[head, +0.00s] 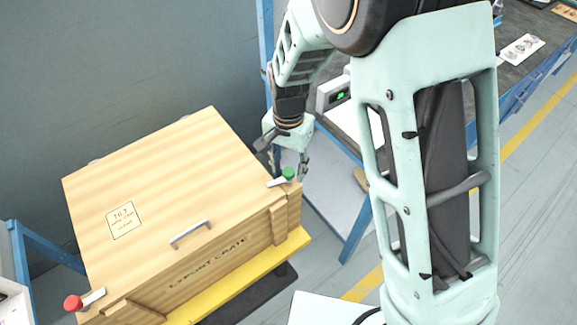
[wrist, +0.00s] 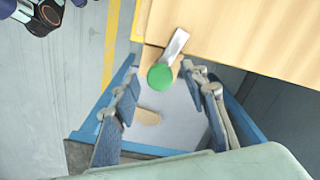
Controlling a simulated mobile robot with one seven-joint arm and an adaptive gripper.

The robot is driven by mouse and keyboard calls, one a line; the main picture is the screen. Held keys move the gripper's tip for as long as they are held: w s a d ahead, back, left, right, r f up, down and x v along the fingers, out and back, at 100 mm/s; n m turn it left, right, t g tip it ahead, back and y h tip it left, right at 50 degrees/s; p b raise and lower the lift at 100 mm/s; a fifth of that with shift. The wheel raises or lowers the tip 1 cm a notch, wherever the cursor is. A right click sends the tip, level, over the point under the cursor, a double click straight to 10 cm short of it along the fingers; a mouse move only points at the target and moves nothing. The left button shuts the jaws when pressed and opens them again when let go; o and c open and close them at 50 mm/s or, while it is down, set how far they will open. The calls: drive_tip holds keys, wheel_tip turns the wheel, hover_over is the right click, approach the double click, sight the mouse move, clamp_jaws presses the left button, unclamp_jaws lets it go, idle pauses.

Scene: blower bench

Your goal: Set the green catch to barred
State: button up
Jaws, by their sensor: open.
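The green catch (head: 288,174) is a short metal lever with a round green knob, at the right corner of the wooden crate's lid (head: 160,180). Its lever points from the lid outward to the right, with the knob near the crate's edge. In the wrist view the green knob (wrist: 160,77) shows between my two finger tips, with the metal lever (wrist: 175,45) running up onto the lid. My gripper (head: 284,156) is open and empty, just beyond the knob in the head view. The fingers appear apart from the knob; their exact height over it is unclear.
A red-knobbed catch (head: 74,302) sits at the crate's front left corner. A metal handle (head: 190,234) is on the lid. The crate stands on a yellow base (head: 240,283). A blue-framed bench (head: 530,85) with a green-lit device (head: 335,94) is behind my arm.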

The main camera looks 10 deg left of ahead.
sight(288, 171)
clamp_jaws()
drive_tip(key=shift+n+b, duration=0.45)
drive_tip(key=shift+n, duration=1.35)
unclamp_jaws()
wheel_tip(288, 171, up, 12)
